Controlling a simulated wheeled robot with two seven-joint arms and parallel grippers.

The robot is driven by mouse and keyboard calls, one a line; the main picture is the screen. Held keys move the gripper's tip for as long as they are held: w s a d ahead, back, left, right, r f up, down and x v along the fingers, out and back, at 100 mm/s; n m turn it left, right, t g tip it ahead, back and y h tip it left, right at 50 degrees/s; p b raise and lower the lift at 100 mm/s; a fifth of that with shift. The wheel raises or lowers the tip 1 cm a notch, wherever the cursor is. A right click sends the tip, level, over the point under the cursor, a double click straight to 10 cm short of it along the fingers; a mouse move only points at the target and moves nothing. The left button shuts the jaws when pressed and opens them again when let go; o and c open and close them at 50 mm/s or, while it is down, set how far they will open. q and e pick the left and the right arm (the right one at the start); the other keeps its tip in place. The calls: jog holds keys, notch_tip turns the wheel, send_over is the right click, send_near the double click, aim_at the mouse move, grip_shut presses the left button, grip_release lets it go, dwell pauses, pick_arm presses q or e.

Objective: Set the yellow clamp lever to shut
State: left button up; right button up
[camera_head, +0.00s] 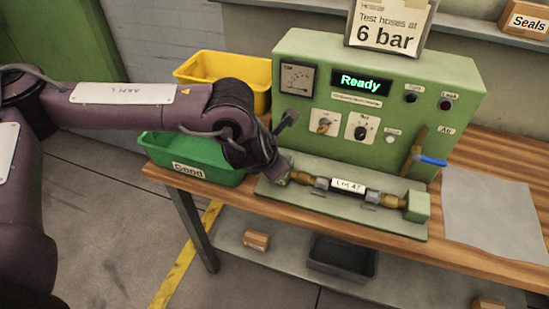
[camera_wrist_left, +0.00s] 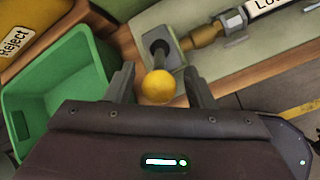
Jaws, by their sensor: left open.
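The clamp lever shows its round yellow knob (camera_wrist_left: 158,87) in the left wrist view, in front of the grey clamp block (camera_wrist_left: 160,50) at the end of the hose fixture. My left gripper (camera_wrist_left: 159,78) is open, with one finger on each side of the knob and visible gaps between. In the head view my left gripper (camera_head: 270,166) is at the left end of the fixture (camera_head: 335,208), and my arm hides the lever there. A labelled hose (camera_head: 348,187) lies along the fixture. My right gripper is not in view.
The green test machine (camera_head: 420,75) reads Ready. A green bin (camera_head: 160,150) and a yellow bin (camera_head: 200,67) stand to the left of it. A blue-handled valve (camera_head: 433,162) is at the right. A grey sheet (camera_head: 495,215) covers the bench's right part.

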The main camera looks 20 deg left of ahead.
pick_arm(q)
jog(key=v, duration=0.6)
jog(key=shift+r, duration=0.15)
jog(key=shift+s, duration=0.1)
